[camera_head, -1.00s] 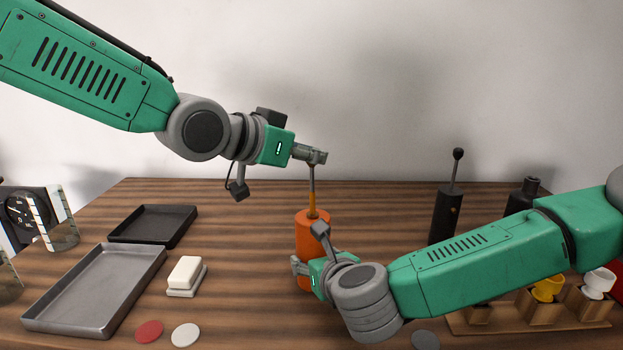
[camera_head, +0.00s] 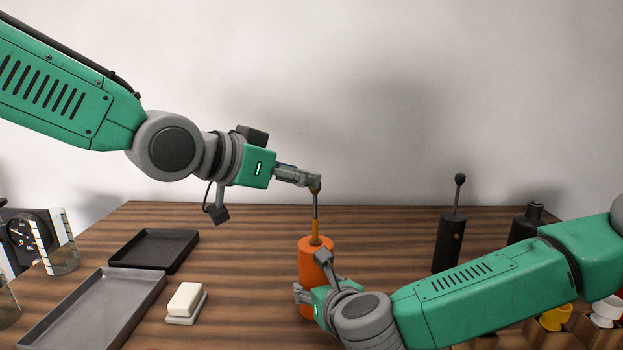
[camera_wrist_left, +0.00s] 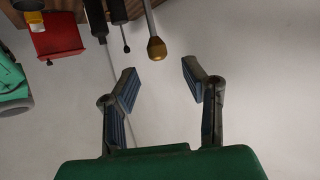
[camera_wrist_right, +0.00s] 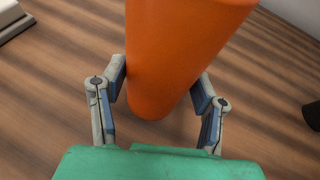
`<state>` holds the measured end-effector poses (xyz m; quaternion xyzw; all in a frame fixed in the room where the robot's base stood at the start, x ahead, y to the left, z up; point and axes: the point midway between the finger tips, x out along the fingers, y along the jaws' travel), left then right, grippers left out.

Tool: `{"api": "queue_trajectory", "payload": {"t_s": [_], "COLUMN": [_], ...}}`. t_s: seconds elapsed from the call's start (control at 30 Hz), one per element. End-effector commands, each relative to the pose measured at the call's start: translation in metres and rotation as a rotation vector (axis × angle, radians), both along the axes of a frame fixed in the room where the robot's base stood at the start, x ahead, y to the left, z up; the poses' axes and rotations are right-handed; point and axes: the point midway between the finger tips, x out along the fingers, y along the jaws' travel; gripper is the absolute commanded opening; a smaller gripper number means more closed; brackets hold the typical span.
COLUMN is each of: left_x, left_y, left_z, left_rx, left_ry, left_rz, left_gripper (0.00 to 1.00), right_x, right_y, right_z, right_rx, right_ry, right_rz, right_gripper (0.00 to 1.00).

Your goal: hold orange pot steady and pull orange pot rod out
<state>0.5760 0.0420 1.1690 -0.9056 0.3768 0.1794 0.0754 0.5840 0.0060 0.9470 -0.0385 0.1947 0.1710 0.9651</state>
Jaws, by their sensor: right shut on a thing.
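The orange pot (camera_head: 316,252) stands upright on the table in the head view. Its rod (camera_head: 315,215) rises upright from the top, orange low down, grey above, with a gold knob (camera_wrist_left: 157,48) at the tip. My right gripper (camera_wrist_right: 160,82) is shut on the pot's side, one finger on each side in the right wrist view. My left gripper (camera_head: 315,181) is at the height of the knob. In the left wrist view its fingers are spread wide, and the knob lies between their lines but beyond the tips, untouched.
A black pot (camera_head: 448,243) with a rod stands to the right, a black bottle-like thing (camera_head: 525,224) beyond it. A dark tray (camera_head: 153,262), a grey tray (camera_head: 30,342) and a white block (camera_head: 185,299) lie left. Cups (camera_head: 555,317) are at front right, partly behind my right arm.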

Motion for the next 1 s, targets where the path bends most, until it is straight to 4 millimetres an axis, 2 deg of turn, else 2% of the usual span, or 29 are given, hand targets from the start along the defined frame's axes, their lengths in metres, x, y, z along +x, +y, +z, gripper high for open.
{"api": "queue_trajectory", "payload": {"t_s": [0.2,0.4,0.87,0.9,0.97,1.0], "left_x": [-0.031,-0.048,-0.052,-0.052,-0.052,-0.052], "left_y": [0.032,0.050,0.054,0.054,0.054,0.054], "left_z": [0.020,0.029,0.031,0.031,0.031,0.031], "left_rx": [-0.005,-0.005,-0.001,-0.001,-0.001,-0.001], "left_ry": [-0.002,-0.001,0.000,0.000,0.000,0.000], "left_rz": [0.002,0.001,0.000,0.000,0.000,0.000], "left_gripper": [0.39,0.39,0.39,0.39,0.39,0.39], "right_x": [-0.001,-0.001,-0.001,-0.001,-0.001,-0.001], "right_y": [-0.001,0.000,0.001,0.001,0.001,0.000], "right_z": [-0.004,-0.003,-0.003,-0.003,-0.003,-0.003], "right_rx": [-0.004,-0.003,-0.002,-0.002,-0.002,-0.002], "right_ry": [0.006,0.006,0.007,0.007,0.007,0.006], "right_rz": [-0.001,0.001,0.003,0.003,0.003,0.003], "right_gripper": [0.04,0.04,0.04,0.59,0.80,0.80]}}
